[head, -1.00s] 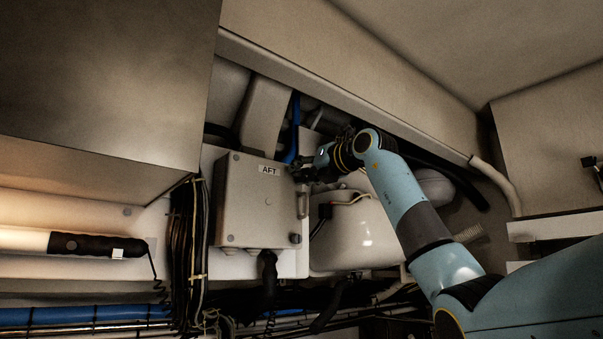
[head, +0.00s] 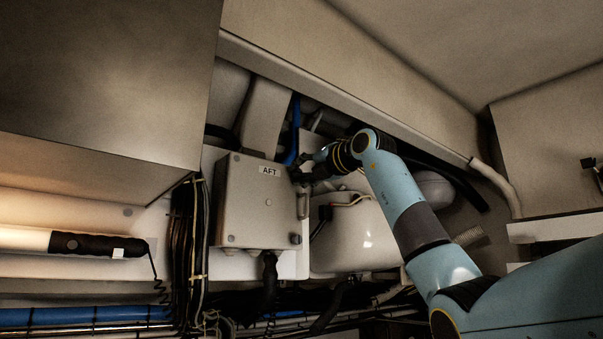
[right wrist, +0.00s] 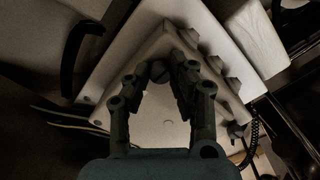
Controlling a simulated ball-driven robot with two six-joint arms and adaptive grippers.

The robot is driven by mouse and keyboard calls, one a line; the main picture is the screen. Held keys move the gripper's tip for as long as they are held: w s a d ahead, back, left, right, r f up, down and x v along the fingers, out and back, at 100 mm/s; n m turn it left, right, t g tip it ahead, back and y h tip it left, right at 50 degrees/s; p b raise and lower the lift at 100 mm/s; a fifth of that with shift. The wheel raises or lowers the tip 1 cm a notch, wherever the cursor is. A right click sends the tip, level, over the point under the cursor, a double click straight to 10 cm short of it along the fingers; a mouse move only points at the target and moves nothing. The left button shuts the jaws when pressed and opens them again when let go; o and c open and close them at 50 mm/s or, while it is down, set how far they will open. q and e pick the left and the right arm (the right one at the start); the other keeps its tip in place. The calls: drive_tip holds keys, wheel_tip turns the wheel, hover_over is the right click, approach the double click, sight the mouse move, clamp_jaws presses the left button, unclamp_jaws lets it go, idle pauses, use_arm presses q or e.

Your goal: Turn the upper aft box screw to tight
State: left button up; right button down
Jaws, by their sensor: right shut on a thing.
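The grey aft box (head: 255,205), labelled AFT, is fixed to the back panel in the head view. My right gripper (head: 297,169) is at its upper right corner and covers the screw there. In the right wrist view the box face (right wrist: 165,128) lies behind the fingers. There my right gripper (right wrist: 161,72) is shut on the upper aft box screw (right wrist: 159,70), a round dark head between the fingertips. The screw's slot and how tight it sits cannot be made out. My left gripper is not in view.
A large metal cabinet (head: 105,80) overhangs at the left. A cable bundle (head: 187,250) runs down left of the box. A white rounded tank (head: 355,235) sits right of it, below my right arm. A slanted beam (head: 350,90) passes above my right wrist.

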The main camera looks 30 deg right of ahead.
drive_tip(key=c, duration=1.1)
unclamp_jaws()
drive_tip(key=shift+c, duration=0.2)
drive_tip(key=s+d, duration=0.1)
drive_tip(key=s, duration=1.1)
drive_tip(key=shift+f, duration=0.35)
drive_tip(key=shift+w, duration=0.1)
